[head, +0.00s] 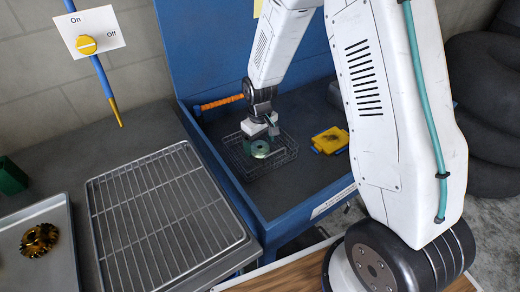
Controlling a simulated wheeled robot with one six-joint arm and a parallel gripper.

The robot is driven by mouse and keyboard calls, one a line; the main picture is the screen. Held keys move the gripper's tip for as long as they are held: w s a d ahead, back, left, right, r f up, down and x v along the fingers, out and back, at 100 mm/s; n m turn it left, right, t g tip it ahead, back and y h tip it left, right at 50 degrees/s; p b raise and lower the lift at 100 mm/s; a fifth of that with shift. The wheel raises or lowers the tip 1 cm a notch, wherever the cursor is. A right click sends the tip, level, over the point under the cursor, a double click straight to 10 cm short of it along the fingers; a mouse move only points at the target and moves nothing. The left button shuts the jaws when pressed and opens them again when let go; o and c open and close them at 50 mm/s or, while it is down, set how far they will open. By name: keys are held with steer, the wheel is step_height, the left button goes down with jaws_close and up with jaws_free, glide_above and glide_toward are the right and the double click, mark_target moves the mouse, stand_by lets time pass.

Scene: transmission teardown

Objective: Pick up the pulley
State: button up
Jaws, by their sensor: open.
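A round, shiny greenish metal part that looks like the pulley (260,149) sits in a wire basket (284,160) inside the blue wash station. My gripper (260,133) points down directly above this part, with its fingers close to the part's top. The gripper is open. Whether the fingers touch the part is too small to tell, and the gripper hides some of its upper side.
A yellow and blue block (330,140) lies right of the basket. An orange nozzle (218,102) is at the station's left wall. To the left are a wire rack tray (160,215), a tray (55,212) with a gold gear (39,240), and a hanging blue hose (103,78).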

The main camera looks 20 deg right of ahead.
steer(key=shift+f, duration=0.8)
steer(key=shift+r, duration=0.1)
steer(key=c, duration=1.5)
